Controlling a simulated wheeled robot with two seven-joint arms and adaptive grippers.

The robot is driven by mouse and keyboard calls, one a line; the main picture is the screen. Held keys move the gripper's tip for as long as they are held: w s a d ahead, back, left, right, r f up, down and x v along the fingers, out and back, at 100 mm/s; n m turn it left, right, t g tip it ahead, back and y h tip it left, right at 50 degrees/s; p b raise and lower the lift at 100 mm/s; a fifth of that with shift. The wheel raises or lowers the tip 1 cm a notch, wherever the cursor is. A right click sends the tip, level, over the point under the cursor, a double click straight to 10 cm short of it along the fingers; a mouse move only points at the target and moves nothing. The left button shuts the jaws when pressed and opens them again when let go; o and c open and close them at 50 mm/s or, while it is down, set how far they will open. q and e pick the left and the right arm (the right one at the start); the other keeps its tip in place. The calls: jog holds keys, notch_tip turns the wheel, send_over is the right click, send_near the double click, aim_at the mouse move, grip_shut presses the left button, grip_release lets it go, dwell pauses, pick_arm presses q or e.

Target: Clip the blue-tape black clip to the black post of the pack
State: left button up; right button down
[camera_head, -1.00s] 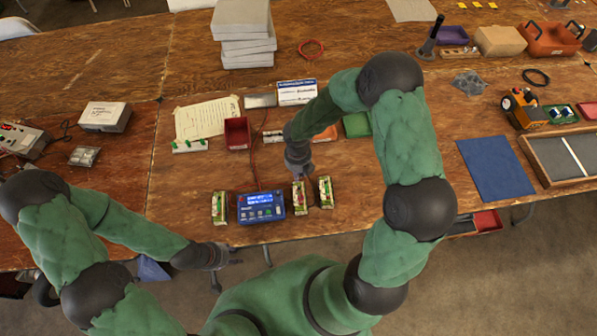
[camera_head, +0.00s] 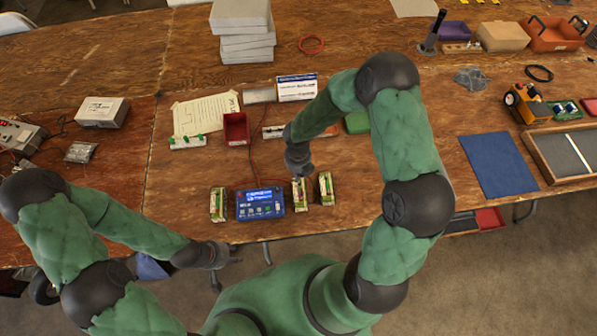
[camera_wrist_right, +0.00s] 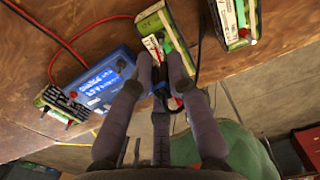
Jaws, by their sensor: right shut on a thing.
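My right gripper (camera_wrist_right: 160,72) is shut on the black clip (camera_wrist_right: 160,89), a small dark piece with a bluish band, mostly hidden between the fingers. The fingertips are at the near end of the middle pack (camera_wrist_right: 164,38), which has a white, green and red top. Whether the clip touches the black post cannot be told, as the fingers cover that end. In the head view, the right gripper (camera_head: 300,172) is over the middle pack (camera_head: 301,194). My left gripper (camera_head: 230,262) is open and empty, off the table's front edge.
The blue charger (camera_head: 261,204) stands just left of the middle pack. Other packs stand at its left (camera_head: 218,204) and right (camera_head: 326,188). A red lead (camera_wrist_right: 75,45) and a black lead (camera_wrist_right: 199,50) run nearby.

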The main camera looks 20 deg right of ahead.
jog(key=shift+f+b, duration=1.1)
jog(key=shift+f, duration=0.7)
jog(key=shift+f+p, duration=0.15)
jog(key=shift+p, duration=0.2)
dwell(0.9)
jog(key=c, duration=1.1)
grip_release()
jog(key=shift+o, duration=0.2)
jog(key=shift+o, duration=0.7)
